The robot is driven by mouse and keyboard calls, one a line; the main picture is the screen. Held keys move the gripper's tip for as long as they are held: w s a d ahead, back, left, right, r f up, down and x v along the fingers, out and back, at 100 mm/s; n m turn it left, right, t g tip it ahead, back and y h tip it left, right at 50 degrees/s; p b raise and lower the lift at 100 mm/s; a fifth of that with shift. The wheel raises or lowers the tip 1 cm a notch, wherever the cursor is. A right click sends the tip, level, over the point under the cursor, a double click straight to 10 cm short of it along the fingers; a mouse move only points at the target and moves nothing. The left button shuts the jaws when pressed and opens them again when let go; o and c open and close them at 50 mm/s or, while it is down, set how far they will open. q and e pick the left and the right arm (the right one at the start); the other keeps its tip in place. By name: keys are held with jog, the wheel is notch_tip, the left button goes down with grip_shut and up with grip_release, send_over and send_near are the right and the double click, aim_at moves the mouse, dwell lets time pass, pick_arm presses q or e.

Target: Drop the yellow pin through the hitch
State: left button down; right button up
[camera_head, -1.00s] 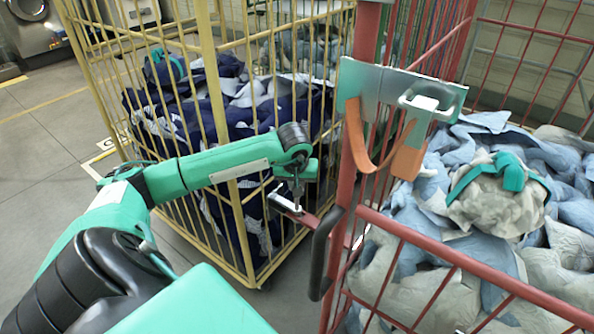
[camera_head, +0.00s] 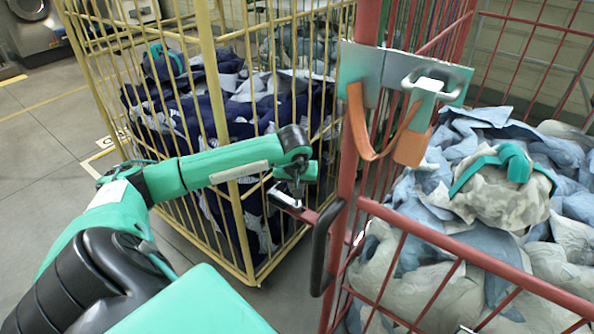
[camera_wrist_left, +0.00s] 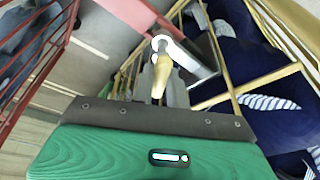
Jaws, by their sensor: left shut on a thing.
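The yellow pin (camera_wrist_left: 162,75) stands in the middle of the left wrist view with a pale metal ring at its top. A grey metal bracket (camera_wrist_left: 198,58) is close behind it. My left gripper (camera_head: 296,190) is shut on the pin, low between the two carts. In the head view it is just above the hitch (camera_head: 285,198), a small metal coupling at the end of a red bar. The pin's lower end is hidden, so I cannot tell whether it is inside the hitch. My right gripper is not in view.
A yellow cage cart (camera_head: 215,100) with dark blue laundry stands left. A red cage cart (camera_head: 450,252) with pale laundry and a green-strapped bag (camera_head: 492,195) is right. A metal plate (camera_head: 362,68) with an orange strap hangs on its post. Open floor (camera_head: 45,160) is at left.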

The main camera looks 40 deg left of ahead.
pick_arm(q)
jog(key=shift+f+b, duration=0.95)
jog(key=shift+f, duration=0.55)
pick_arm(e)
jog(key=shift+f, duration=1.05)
pick_arm(q)
jog(key=c, duration=1.3)
grip_release()
jog(key=shift+a, duration=0.1)
